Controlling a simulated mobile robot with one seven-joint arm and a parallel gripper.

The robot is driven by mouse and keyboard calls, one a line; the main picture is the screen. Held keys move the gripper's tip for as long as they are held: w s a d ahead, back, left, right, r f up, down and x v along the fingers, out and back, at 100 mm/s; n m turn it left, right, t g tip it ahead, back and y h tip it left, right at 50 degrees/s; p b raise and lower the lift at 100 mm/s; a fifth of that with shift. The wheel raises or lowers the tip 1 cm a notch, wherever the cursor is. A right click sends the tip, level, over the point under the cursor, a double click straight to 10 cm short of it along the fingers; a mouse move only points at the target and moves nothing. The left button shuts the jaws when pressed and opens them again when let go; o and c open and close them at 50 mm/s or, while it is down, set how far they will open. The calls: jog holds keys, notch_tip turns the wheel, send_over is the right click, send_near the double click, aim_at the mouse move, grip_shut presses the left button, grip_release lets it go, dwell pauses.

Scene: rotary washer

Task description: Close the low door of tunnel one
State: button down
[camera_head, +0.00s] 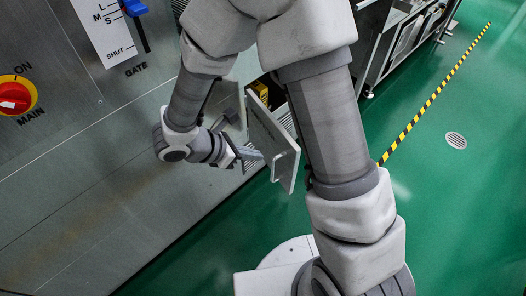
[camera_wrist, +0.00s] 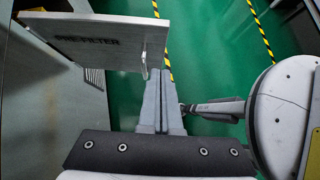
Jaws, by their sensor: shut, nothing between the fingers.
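A grey metal door panel (camera_head: 268,135) stands swung open, out from the machine's steel side, in the head view. It has a bar handle (camera_head: 284,166) near its free edge. My gripper (camera_head: 257,154) is shut and empty, just left of the door's free end. In the wrist view my gripper (camera_wrist: 162,78) points up, beside the door's lower right corner. I cannot tell whether it touches the door.
The machine's steel front carries a red MAIN switch (camera_head: 14,97) and a blue GATE lever (camera_head: 134,8). A metal frame (camera_head: 400,35) stands at the top right. Green floor with a yellow-black stripe (camera_head: 433,97) and a round drain (camera_head: 456,140) lies clear at right.

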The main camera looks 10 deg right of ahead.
jog(key=b, duration=0.2)
send_near(286, 151)
jog(key=s+f, duration=0.1)
jog(key=s, duration=0.2)
jog(key=shift+w+d+f+b, duration=0.1)
jog(key=shift+w+d+b, duration=0.2)
jog(key=shift+d, duration=0.95)
jog(key=shift+w+d+f+b, duration=0.1)
jog(key=shift+w+d, duration=0.35)
jog(key=shift+d, duration=0.8)
jog(key=shift+d, duration=0.1)
